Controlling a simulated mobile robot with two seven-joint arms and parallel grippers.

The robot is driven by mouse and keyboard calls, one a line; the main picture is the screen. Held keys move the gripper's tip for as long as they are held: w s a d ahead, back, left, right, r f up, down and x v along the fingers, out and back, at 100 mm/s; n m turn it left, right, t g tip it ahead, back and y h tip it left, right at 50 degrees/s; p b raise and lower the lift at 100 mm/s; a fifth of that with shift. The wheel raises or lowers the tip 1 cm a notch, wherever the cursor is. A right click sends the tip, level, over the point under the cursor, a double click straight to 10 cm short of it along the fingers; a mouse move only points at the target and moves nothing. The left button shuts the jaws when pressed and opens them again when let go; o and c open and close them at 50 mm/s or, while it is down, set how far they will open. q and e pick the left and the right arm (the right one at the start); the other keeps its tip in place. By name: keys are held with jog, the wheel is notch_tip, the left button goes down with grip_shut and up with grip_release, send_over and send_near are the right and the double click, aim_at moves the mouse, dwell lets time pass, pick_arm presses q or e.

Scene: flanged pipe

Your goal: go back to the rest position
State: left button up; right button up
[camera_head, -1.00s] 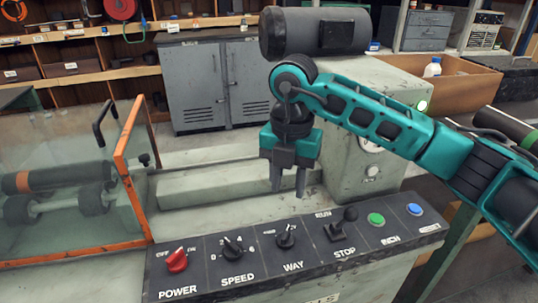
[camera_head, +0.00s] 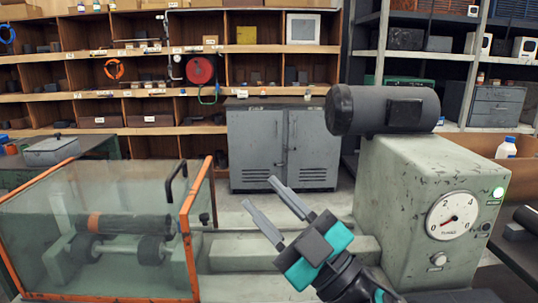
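My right gripper (camera_head: 260,192) is at the lower middle of the head view, with its arm coming in from the bottom. It is teal and black, and its two grey fingers point up and to the left. The fingers stand apart with nothing between them. It shows in front of the green machine bed, left of the machine's gauge housing (camera_head: 400,185). The dark pipe with an orange band (camera_head: 135,225) lies on rollers behind the clear guard (camera_head: 60,190) at the left. My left gripper is not in view.
The guard has an orange frame (camera_head: 197,210) and a black handle. A dark motor (camera_head: 382,109) sits on the gauge housing; the gauge needle is near 0 and a green light glows. A grey cabinet (camera_head: 265,150) and wooden shelves stand behind. A cardboard box (camera_head: 480,160) is at the right.

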jog(key=d+f+m+h, duration=1.6)
jog(key=f+h, duration=0.3)
jog(key=s+d+f+g, duration=0.2)
jog(key=s+f+g, duration=0.45)
jog(key=s, duration=0.35)
jog(key=s+d+f+g, duration=0.2)
jog(key=s+f+g, duration=0.3)
jog(key=s+f, duration=0.45)
jog(key=w+a+f+t+y, duration=0.2)
jog(key=w+f+t, duration=0.4)
jog(key=t, duration=0.1)
jog(key=shift+w+a+f+n, duration=0.15)
jog(key=shift+a+f+n, duration=0.05)
jog(key=shift+a+n, duration=0.1)
